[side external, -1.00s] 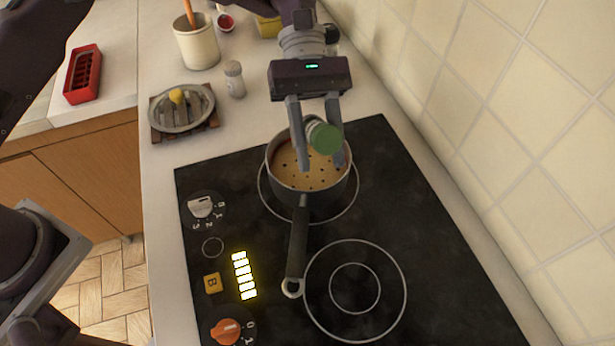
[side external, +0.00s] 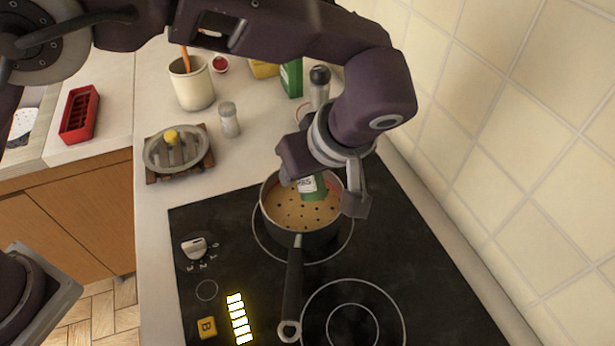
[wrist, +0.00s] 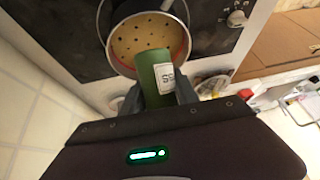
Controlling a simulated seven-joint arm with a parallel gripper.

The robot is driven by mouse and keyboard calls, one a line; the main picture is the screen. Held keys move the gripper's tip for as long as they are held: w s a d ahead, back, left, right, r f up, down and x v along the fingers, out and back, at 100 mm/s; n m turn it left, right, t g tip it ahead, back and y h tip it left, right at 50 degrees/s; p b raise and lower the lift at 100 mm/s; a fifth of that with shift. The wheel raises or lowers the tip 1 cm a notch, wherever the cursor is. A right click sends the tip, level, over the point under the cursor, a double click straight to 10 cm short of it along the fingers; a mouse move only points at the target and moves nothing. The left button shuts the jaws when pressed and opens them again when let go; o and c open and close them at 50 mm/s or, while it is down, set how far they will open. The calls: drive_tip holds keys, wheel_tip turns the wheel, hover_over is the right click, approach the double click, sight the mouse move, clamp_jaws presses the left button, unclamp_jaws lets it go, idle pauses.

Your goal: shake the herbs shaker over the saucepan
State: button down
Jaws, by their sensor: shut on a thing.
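The herbs shaker (side external: 312,187) is green with a white label and is held by my gripper (side external: 322,190) over the saucepan. It also shows in the wrist view (wrist: 154,75), between the two fingers (wrist: 158,97), with its far end over the pan's opening. The saucepan (side external: 301,237) is dark grey with a long handle toward the camera and stands on the back hob ring. Inside it is an orange-tan surface with several dark specks or holes. The fingers partly hide the shaker in the side view, and my wrist covers the pan's back right.
Behind are a lidded dish (side external: 172,151) on a wooden trivet, a small glass shaker (side external: 229,120), a utensil crock (side external: 192,85) and a green box (side external: 292,78). A tiled wall (side external: 520,150) bounds the right.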

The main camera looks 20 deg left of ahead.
drive_tip(key=shift+w+a+r+n+t+y, duration=0.1)
drive_tip(key=shift+w+a+r+t+y, duration=0.25)
drive_tip(key=shift+t+y, duration=0.55)
drive_tip(key=shift+w+a+r+n+t+y, duration=0.1)
drive_tip(key=shift+w+a+t+y, duration=0.4)
drive_tip(key=shift+t+y, duration=0.4)
drive_tip(key=shift+w+a+r+n+t+y, duration=0.1)
drive_tip(key=shift+w+a+r+t+y, duration=0.25)
drive_tip(key=shift+t+y, duration=0.55)
drive_tip(key=shift+a+f, duration=0.1)
